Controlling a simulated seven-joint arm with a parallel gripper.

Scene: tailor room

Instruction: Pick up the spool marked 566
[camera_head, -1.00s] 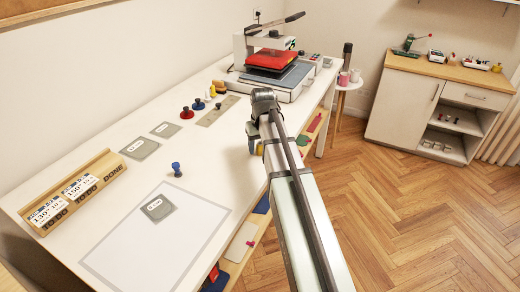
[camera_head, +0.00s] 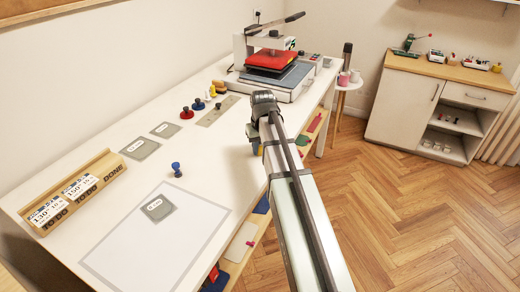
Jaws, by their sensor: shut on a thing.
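My gripper (camera_head: 255,146) is over the right edge of the white table, at the end of my arm. Its fingers are mostly hidden behind my own wrist. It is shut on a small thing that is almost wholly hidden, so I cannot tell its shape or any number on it. I cannot read the mark 566 anywhere, so I cannot tell which thing is that spool. Two pink round things (camera_head: 348,77) stand on a small white stool at the back; I cannot tell if they are spools.
The white table (camera_head: 125,185) holds a blue-handled piece (camera_head: 176,169), grey plates (camera_head: 139,149), red and blue knobbed pieces (camera_head: 187,112), a wooden card holder (camera_head: 98,170) and a heat press (camera_head: 272,65) at the back. A shelf with flat coloured things is below its right edge. Floor at right is clear.

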